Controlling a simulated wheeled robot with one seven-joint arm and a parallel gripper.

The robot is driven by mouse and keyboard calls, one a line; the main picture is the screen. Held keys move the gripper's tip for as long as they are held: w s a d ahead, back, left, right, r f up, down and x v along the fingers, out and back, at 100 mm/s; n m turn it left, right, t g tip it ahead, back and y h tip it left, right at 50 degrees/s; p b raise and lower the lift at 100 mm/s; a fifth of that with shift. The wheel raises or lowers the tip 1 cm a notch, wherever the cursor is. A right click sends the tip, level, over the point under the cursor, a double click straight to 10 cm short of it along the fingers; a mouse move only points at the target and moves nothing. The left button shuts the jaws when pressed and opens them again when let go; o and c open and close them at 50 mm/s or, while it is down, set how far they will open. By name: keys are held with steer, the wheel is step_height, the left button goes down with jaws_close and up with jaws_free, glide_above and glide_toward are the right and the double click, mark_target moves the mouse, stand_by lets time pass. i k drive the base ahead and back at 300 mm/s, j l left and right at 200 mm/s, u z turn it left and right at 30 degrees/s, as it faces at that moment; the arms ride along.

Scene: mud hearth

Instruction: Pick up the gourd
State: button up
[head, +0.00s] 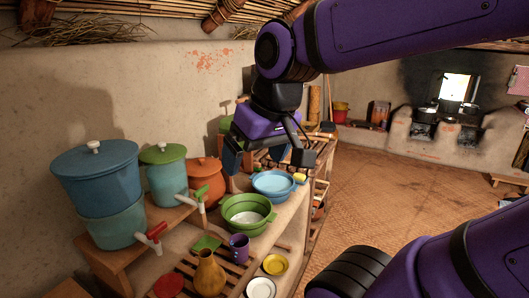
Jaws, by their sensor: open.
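The gourd (209,275) is a yellow-brown, bottle-shaped thing with a narrow neck. It stands upright at the bottom of the head view on the slatted wooden rack (185,265). My gripper (268,160) is open, its dark fingers spread and pointing down. It hangs in the air above and behind the gourd, near the green and blue basins, well apart from the gourd. I see nothing between the fingers.
A purple mug (239,247) stands close right of the gourd, with a yellow dish (275,264) and white dish (261,288) beyond. A red disc (169,285) lies left. Behind are a green basin (248,215), blue basin (273,186) and dispensers with taps (163,180).

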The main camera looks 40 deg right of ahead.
mark_target(209, 278)
steer(key=k+l+z, duration=0.15)
steer(key=k, duration=0.3)
steer(key=k+l+z, duration=0.2)
steer(key=k, duration=0.3)
steer(key=i+j+u, duration=0.15)
steer(key=j+u, duration=0.15)
steer(key=i+j+u, duration=0.25)
steer(key=j, duration=0.15)
steer(key=i+j+u, duration=0.15)
steer(key=j+u, duration=0.15)
